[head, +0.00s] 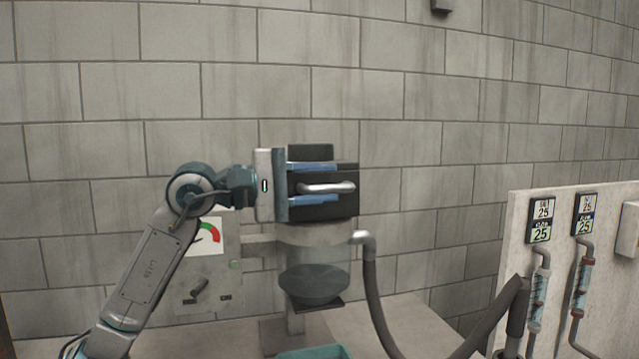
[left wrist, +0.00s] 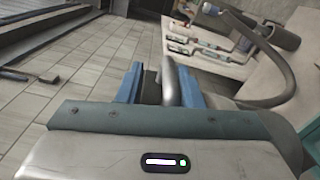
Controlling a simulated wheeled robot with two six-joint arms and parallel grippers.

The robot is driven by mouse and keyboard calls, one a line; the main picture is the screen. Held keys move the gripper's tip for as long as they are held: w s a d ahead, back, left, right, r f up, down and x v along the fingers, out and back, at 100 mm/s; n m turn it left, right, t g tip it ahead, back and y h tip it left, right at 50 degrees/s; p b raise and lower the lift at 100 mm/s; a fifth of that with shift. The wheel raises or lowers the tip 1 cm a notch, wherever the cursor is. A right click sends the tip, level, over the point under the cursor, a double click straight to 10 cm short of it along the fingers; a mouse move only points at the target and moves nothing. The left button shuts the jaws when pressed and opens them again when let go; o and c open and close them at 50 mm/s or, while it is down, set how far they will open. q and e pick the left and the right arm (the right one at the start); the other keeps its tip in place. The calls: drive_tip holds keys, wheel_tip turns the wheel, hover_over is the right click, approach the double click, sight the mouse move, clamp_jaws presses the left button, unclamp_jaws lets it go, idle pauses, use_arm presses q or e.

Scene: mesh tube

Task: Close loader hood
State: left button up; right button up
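The loader hood (head: 346,208) is a dark, boxy part above the clear loader vessel (head: 315,258) in the head view. It appears raised, with its face towards me, though its exact angle is hard to tell. A pale metal bar handle (head: 335,188) sticks out from it. My left gripper (head: 337,183) is at the hood with its two blue fingers apart, one above and one below the handle. In the left wrist view the handle (left wrist: 169,82) lies between the fingers, with gaps visible on both sides. My right gripper is not in view.
A grey hose (head: 370,285) runs down from the vessel's right side. A control panel with a dial (head: 205,236) stands left of the vessel. A teal bin (head: 315,352) shows below. A panel with flow tubes (head: 538,290) stands at right. A block wall is behind.

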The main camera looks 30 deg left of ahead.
use_arm(q)
drive_tip(key=shift+r, duration=0.1)
drive_tip(key=shift+r, duration=0.25)
drive_tip(key=r, duration=0.3)
drive_tip(key=shift+s+d, duration=0.1)
drive_tip(key=shift+s, duration=0.1)
drive_tip(key=s+d+r, duration=0.1)
drive_tip(key=s+d, duration=0.7)
drive_tip(key=s, duration=0.5)
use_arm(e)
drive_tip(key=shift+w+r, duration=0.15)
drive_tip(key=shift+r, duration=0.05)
use_arm(q)
drive_tip(key=shift+s+r, duration=0.1)
